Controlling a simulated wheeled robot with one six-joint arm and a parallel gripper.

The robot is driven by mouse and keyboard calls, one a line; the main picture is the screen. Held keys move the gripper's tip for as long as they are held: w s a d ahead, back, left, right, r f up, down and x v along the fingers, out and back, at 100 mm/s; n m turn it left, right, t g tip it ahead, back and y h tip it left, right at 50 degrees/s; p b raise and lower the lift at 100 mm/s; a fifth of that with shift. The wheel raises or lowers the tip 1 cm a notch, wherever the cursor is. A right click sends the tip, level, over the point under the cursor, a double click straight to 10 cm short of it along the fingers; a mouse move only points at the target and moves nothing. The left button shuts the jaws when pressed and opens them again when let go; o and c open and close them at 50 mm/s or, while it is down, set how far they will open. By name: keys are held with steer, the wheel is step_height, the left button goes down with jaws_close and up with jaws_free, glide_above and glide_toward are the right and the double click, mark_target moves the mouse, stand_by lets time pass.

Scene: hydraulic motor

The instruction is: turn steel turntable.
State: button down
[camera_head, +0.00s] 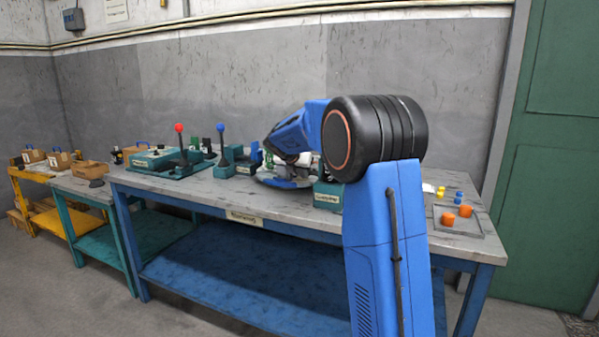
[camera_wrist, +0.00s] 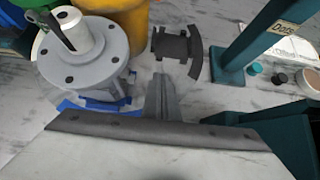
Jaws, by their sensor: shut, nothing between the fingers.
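A round grey metal plate, which looks like the steel turntable (camera_head: 280,183), lies low on the blue bench behind my arm in the head view. Its right part is hidden. In the wrist view I cannot tell the turntable's edge for certain. My gripper (camera_wrist: 160,82) is at the centre of the wrist view, its fingers together and empty. A grey flanged cylinder (camera_wrist: 88,58) with bolt holes stands to its left, apart from the fingers. A dark grey spool-like part (camera_wrist: 174,45) lies just beyond the fingertips; I cannot tell whether they touch.
A teal frame with a label (camera_wrist: 248,40) stands at the right, and a yellow cylinder (camera_wrist: 128,25) beyond the flanged part. On the bench are a red-knobbed lever fixture (camera_head: 181,150), a blue-knobbed one (camera_head: 221,150) and a tray (camera_head: 462,222) with orange parts.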

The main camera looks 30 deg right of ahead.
mark_target(311, 175)
steer(key=shift+w+d, duration=0.95)
steer(key=shift+d, duration=0.25)
steer(key=shift+d, duration=0.1)
steer(key=shift+d+n+t+y, duration=0.5)
steer(key=shift+d+n, duration=0.1)
steer(key=shift+n, duration=0.2)
